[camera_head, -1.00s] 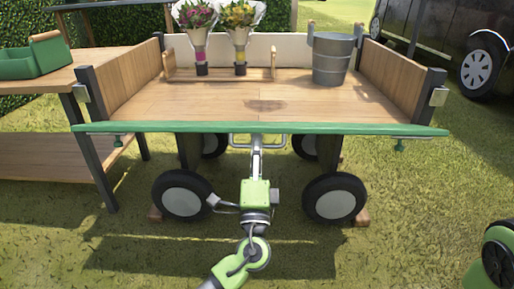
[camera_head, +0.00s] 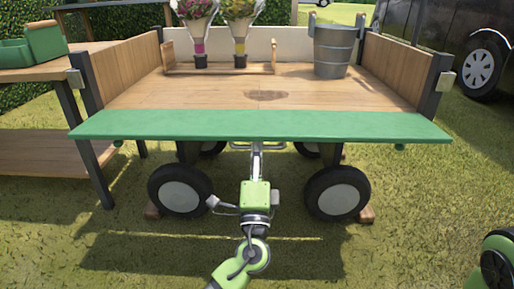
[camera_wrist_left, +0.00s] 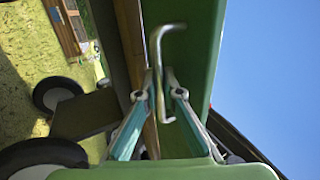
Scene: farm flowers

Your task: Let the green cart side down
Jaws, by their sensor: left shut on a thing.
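The green cart side (camera_head: 262,125) is the front panel of the wooden cart. In the head view it leans outward, its broad green face showing from above. In the left wrist view the green panel (camera_wrist_left: 205,45) carries a bent metal handle (camera_wrist_left: 158,48). My left gripper (camera_head: 256,158) reaches up from the bottom middle to the handle below the panel's front edge. In the left wrist view my left gripper (camera_wrist_left: 162,92) has its fingers on both sides of the handle, shut on it. My right gripper is not in view.
A grey bucket (camera_head: 332,52) and a wooden rack (camera_head: 218,68) with two bouquets stand at the back of the cart bed. Black wheels (camera_head: 337,194) flank my arm. A side table (camera_head: 38,137) with a green tray is at left. Grass lies in front.

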